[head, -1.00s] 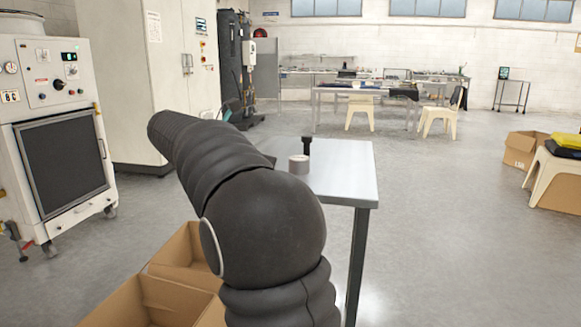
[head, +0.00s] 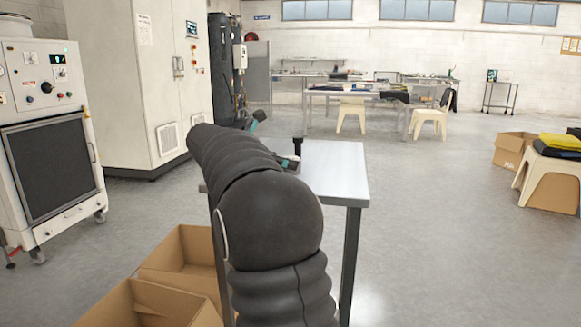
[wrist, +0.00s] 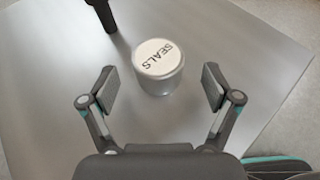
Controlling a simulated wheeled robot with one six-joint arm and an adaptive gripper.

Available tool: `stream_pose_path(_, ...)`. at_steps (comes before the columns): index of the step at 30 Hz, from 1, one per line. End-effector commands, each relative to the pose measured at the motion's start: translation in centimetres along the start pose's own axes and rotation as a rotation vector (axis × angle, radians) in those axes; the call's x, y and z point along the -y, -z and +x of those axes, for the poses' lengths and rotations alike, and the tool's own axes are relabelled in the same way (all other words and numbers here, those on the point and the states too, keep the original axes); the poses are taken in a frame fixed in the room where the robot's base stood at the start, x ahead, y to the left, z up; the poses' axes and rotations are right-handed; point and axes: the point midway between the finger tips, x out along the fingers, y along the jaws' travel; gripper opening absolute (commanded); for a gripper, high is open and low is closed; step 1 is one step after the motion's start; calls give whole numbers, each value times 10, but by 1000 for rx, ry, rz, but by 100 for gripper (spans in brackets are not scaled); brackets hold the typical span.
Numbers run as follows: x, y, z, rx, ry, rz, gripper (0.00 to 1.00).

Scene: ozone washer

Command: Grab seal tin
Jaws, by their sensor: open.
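The seal tin (wrist: 157,80) is a short round grey can with a white lid reading SEALS. It stands upright on the metal table (wrist: 50,85). In the wrist view my gripper (wrist: 157,84) is open, with one finger to each side of the tin. There is a gap on both sides and neither finger appears to touch it. In the head view my arm hides the tin, and only parts of the gripper show past the arm above the table (head: 338,172).
A black upright object (head: 297,146) stands on the table, close to the tin; it also shows in the wrist view (wrist: 101,14). Open cardboard boxes (head: 190,262) sit on the floor to the left. A white machine (head: 47,130) stands further left.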

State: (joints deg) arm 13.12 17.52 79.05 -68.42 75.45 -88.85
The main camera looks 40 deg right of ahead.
Motion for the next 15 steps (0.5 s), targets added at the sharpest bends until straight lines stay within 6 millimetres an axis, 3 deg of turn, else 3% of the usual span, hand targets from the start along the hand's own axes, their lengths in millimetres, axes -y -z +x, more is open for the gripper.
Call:
stream_pose_path(6,-2,-2,31,0,2,1,88)
stream_pose_path(14,-2,-2,35,0,0,0,88)
stream_pose_path(15,-2,-2,35,0,0,1,81)
